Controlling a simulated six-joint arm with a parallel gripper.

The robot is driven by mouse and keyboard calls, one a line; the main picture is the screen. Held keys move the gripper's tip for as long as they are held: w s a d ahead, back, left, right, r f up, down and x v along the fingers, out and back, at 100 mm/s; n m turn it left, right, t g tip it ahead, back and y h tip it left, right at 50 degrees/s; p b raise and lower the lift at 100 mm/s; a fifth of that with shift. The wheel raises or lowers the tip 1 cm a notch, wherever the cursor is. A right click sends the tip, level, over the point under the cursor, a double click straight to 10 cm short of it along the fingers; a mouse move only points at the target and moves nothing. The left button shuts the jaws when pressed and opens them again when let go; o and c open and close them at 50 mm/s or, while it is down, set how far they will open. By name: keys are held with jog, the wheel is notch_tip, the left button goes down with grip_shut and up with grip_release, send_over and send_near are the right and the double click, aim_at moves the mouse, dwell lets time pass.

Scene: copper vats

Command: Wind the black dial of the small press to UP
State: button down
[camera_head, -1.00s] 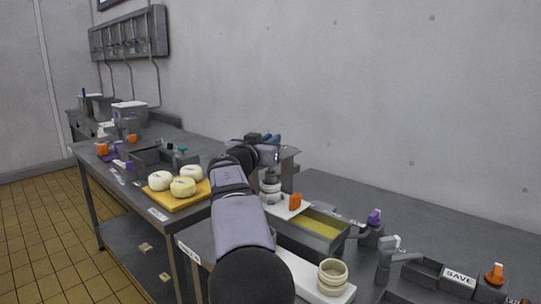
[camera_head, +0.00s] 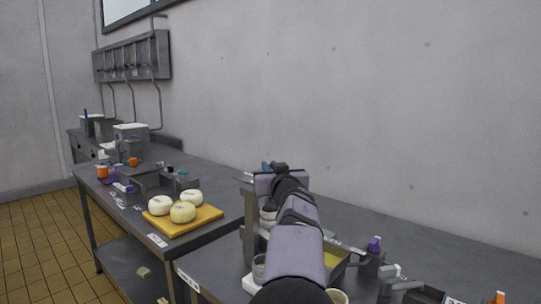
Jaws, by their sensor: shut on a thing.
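The small grey press (camera_head: 249,212) stands on the near bench, right of the gap between the benches. My arm covers much of it. My gripper (camera_head: 272,167) is at the top of the press, with bluish and dark parts showing past my wrist. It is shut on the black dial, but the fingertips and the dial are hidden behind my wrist. I cannot read the dial's setting or any UP mark.
A yellow board (camera_head: 205,220) with three white cheese rounds (camera_head: 183,212) lies on the left bench. A tray with yellow contents (camera_head: 331,260) is right of my arm. A purple knob (camera_head: 374,244) and a grey tap (camera_head: 391,271) stand farther right. The wall is behind.

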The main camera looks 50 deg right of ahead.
jog(key=n+t+y+p, duration=0.1)
jog(key=y+p, duration=0.1)
jog(key=p, duration=0.2)
jog(key=n+t+y+p, duration=0.1)
jog(key=p, duration=0.3)
jog(key=shift+d+r+n+y+p, duration=0.1)
jog(key=shift+r+n+y+p, duration=0.25)
jog(key=shift+n+y+p, duration=0.05)
jog(key=n+t+y+p, duration=0.1)
jog(key=n+y+p, duration=0.2)
jog(key=p, duration=0.5)
jog(key=shift+y, duration=0.8)
jog(key=n+y+p, duration=0.2)
jog(key=y+p, duration=0.1)
jog(key=p, duration=0.1)
jog(key=shift+f, duration=0.1)
jog(key=shift+n+y+p, duration=0.7)
jog(key=shift+y+p, duration=0.1)
jog(key=shift+y, duration=0.4)
jog(key=shift+f+n+y+p, duration=0.1)
jog(key=shift+n+y+p, duration=0.2)
jog(key=shift+y+p, duration=0.1)
jog(key=shift+f, duration=0.1)
jog(key=c, duration=1.8)
grip_release()
jog(key=shift+o, duration=0.2)
